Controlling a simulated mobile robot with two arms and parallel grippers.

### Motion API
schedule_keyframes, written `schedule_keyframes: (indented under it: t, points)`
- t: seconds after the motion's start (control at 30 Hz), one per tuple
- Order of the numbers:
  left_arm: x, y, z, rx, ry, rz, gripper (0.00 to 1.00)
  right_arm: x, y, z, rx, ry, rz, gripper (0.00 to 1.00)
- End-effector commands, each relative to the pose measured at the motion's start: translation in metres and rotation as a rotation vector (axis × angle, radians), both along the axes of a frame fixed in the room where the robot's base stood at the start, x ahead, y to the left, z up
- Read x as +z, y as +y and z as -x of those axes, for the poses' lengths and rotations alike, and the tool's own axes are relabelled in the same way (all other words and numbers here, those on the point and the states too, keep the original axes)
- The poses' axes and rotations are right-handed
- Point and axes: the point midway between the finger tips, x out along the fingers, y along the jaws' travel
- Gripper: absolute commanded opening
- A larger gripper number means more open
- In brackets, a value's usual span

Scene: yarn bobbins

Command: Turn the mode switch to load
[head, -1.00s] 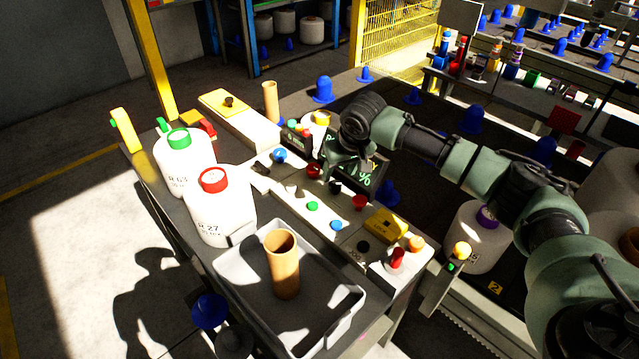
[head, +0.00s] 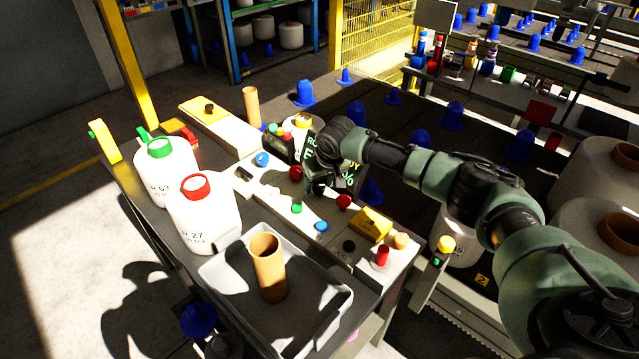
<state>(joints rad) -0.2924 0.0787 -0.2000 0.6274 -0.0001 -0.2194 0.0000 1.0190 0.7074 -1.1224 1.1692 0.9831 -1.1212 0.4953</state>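The control panel (head: 312,232) is a long pale strip on the dark table, with coloured buttons and dark knobs. My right gripper (head: 319,190) points down over its middle, between a green button (head: 297,209) and a red button (head: 344,202). It covers the spot where a small dark knob showed earlier, perhaps the mode switch; I cannot tell whether it touches it. Its fingers are dark and shaded, so their opening is unclear. Another black knob (head: 349,246) sits nearer the front. No switch lettering is readable. My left gripper is out of view.
A dark display (head: 350,181) with green text stands behind the gripper. A grey tray (head: 335,310) holds a brown tube (head: 268,270). A yellow block (head: 371,222) sits on the panel.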

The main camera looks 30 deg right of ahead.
Motion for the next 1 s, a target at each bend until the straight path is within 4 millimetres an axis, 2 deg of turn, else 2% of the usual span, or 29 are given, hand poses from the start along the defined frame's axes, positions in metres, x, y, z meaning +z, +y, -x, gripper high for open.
schedule_keyframes:
  t: [0.03, 0.17, 0.2, 0.57, 0.8, 1.0]
  points:
    - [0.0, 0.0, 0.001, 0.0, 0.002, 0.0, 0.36, 0.0, 0.0, 0.0, 0.0, 0.0, 0.0, 0.4]
    - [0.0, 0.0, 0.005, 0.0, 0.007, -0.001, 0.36, 0.0, 0.0, 0.0, 0.0, 0.0, 0.0, 0.04]
    - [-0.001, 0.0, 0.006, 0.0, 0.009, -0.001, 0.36, 0.0, 0.0, 0.0, 0.0, 0.0, 0.0, 0.0]
    - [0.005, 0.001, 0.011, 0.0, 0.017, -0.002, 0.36, 0.001, -0.001, 0.001, 0.06, 0.002, -0.001, 0.0]
    - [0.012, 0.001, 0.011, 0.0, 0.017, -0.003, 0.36, 0.001, -0.002, 0.0, 0.22, 0.001, -0.003, 0.0]
    - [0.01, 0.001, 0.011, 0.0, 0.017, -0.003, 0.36, 0.0, -0.003, -0.001, 0.392, 0.0, -0.005, 0.0]
